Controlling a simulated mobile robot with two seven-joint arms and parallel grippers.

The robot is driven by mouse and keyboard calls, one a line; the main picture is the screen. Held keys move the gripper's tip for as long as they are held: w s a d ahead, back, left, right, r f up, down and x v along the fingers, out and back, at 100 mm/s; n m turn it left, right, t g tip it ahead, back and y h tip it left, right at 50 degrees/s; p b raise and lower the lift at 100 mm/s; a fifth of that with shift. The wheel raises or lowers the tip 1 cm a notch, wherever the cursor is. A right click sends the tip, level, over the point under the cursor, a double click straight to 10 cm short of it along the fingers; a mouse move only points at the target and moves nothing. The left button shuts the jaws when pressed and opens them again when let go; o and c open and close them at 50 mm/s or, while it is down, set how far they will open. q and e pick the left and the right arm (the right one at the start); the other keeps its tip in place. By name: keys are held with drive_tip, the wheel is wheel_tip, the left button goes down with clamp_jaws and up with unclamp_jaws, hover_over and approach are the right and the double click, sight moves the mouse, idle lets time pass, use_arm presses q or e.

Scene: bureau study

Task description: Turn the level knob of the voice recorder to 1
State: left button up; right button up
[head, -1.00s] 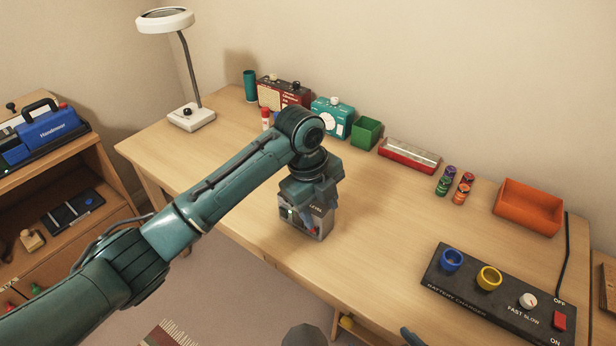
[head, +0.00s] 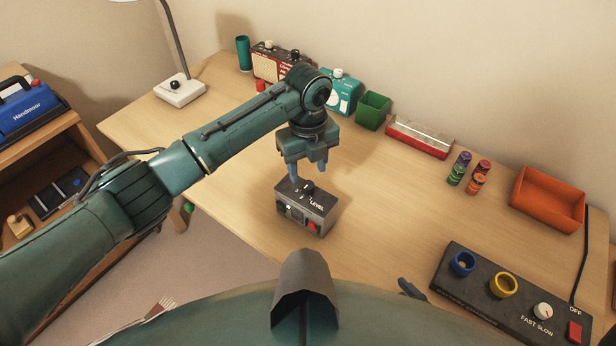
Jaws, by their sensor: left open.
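The voice recorder (head: 318,221) is a small dark grey box near the front edge of the desk, with "LEVEL" printed on its top and a red button on its front. Its black level knob (head: 308,187) stands on the top face. My left gripper (head: 308,176) is open, pointing down just above the recorder, with its blue fingers at the knob. I cannot tell whether the fingers touch the knob. The knob's exact setting is too small to read. My right gripper is not clearly in view.
A battery charger (head: 480,312) with several knobs lies at the right front of the desk. An orange tray (head: 547,203), batteries (head: 459,168), a red-and-white box (head: 420,138), a green bin (head: 373,110) and a lamp (head: 180,90) stand further back. Bare desk lies right of the recorder.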

sight(308, 185)
use_arm(q)
wheel_tip(308, 185, down, 5)
drive_tip(key=shift+r, duration=0.1)
idle(0.3)
drive_tip(key=c, duration=1)
